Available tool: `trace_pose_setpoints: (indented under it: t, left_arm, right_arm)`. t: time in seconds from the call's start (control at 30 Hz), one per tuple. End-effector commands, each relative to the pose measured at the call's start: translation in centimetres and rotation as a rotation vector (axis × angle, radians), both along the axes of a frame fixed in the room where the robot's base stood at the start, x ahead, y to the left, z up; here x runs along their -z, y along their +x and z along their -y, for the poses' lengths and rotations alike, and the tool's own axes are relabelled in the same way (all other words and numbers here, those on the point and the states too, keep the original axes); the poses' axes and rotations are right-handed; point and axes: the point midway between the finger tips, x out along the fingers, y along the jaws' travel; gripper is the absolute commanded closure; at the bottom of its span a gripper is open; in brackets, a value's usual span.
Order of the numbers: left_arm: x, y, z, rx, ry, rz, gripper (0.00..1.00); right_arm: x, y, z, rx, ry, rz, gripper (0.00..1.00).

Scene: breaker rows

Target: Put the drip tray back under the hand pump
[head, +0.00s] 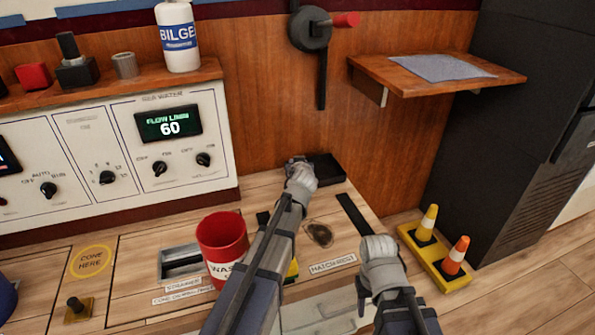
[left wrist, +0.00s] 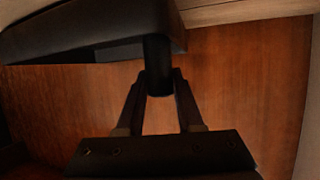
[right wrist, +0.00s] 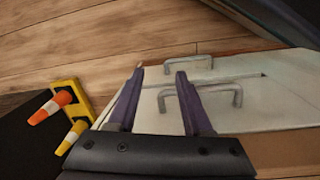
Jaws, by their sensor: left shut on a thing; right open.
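The drip tray (head: 326,168) is black and shallow, at the back of the wooden counter against the panel. The hand pump (head: 311,30), dark with a red handle, is on the wall above it, its dark pipe ending well above the tray. My left gripper (head: 300,163) is at the tray's left side. In the left wrist view its fingers (left wrist: 159,82) are closed on a dark round grip under the tray's edge (left wrist: 60,32). I cannot tell whether the tray touches the counter. My right gripper (head: 377,247) is open and empty at the counter's right front; it shows in the right wrist view (right wrist: 160,76).
A red waste bin (head: 222,250) stands left of my left arm. A dark stain (head: 319,234) and a black strip (head: 353,214) lie on the counter. A wooden shelf (head: 430,82) juts out at right. Two small cones on a yellow base (head: 437,262) stand at right.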

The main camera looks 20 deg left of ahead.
Motion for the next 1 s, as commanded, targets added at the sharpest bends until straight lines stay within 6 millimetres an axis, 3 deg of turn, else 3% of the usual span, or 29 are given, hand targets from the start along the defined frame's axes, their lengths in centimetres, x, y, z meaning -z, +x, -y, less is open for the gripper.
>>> trace_pose_setpoints:
  t: [0.03, 0.43, 0.47, 0.5, 0.7, 1.0]
  left_arm:
    - [0.79, 0.01, 0.01, 0.001, 0.0, 0.001, 1.0]
    - [0.99, 0.01, 0.01, 0.0, 0.0, 0.001, 1.0]
    - [0.89, 0.0, 0.0, 0.0, 0.0, 0.0, 0.62]
    - [0.82, 0.0, 0.0, 0.0, 0.0, 0.0, 0.57]
    - [0.82, 0.0, 0.0, 0.0, 0.0, 0.0, 0.35]
    - [0.53, 0.01, 0.0, 0.0, 0.0, 0.0, 0.34]
  right_arm:
    - [0.81, 0.01, 0.0, 0.0, 0.0, 0.0, 0.5]
    - [1.01, 0.02, -0.01, 0.0, 0.0, 0.001, 0.5]
    - [0.89, 0.01, -0.01, 0.0, 0.0, 0.001, 0.5]
    - [0.83, 0.02, 0.0, 0.0, 0.0, 0.001, 0.5]
    - [0.83, 0.02, 0.0, 0.0, 0.0, 0.001, 0.5]
    - [0.53, 0.01, 0.0, 0.0, 0.0, 0.001, 0.5]
